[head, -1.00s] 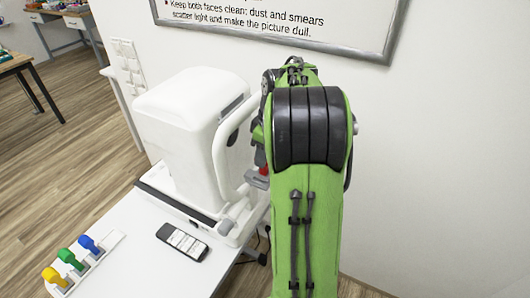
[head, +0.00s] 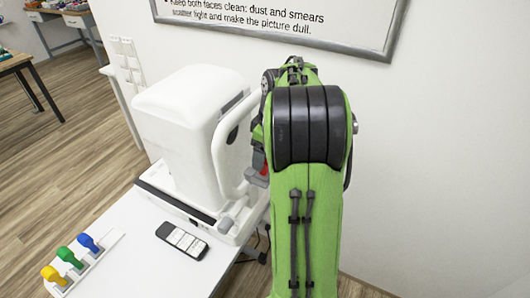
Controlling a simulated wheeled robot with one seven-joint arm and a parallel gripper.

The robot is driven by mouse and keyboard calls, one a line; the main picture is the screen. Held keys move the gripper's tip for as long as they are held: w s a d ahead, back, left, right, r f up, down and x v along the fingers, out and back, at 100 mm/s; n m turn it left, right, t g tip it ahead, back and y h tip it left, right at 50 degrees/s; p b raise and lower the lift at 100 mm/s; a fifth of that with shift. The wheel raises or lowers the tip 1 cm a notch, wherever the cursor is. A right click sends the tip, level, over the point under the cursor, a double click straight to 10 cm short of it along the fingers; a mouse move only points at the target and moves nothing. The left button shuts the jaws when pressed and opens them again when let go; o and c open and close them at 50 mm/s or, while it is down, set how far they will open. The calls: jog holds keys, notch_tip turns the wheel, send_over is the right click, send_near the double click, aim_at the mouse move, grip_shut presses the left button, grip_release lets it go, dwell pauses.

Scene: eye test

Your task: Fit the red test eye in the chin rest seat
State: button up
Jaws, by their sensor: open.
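A small red part of the red test eye (head: 265,169) shows at the left edge of my green arm, with a grey block (head: 257,178) just below it. It is beside the white curved frame of the chin rest (head: 222,150). The seat is hidden, so I cannot tell whether the eye sits in it. My gripper (head: 259,155) shows only as a dark sliver above the red part. It is open; its fingertips and any contact with the eye are hidden by my arm.
A white instrument (head: 180,105) stands on the white table (head: 130,262). A dark phone-like device (head: 182,241) lies in front of it. Blue (head: 88,242), green (head: 68,256) and yellow (head: 52,274) test eyes stand in a white rack at the left. A wall rises behind.

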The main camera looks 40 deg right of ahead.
notch_tip(320, 180, up, 16)
jog(key=s+d+p, duration=0.1)
jog(key=s+p, duration=0.1)
jog(key=p, duration=0.5)
jog(key=shift+s+f, duration=0.25)
jog(key=shift+s, duration=0.05)
jog(key=s+a+r+m+t, duration=0.1)
jog(key=s+a, duration=0.2)
jog(key=a, duration=0.8)
jog(key=s+a+r+m+t, duration=0.15)
jog(key=s+a, duration=0.25)
jog(key=a, duration=0.6)
jog(key=s+a+f+m+t, duration=0.1)
jog(key=s+a+f, duration=0.1)
jog(key=s+f, duration=0.3)
jog(key=shift+s+a+f+h, duration=0.25)
jog(key=shift+s+h, duration=0.05)
jog(key=shift+s, duration=0.85)
jog(key=shift+m, duration=0.25)
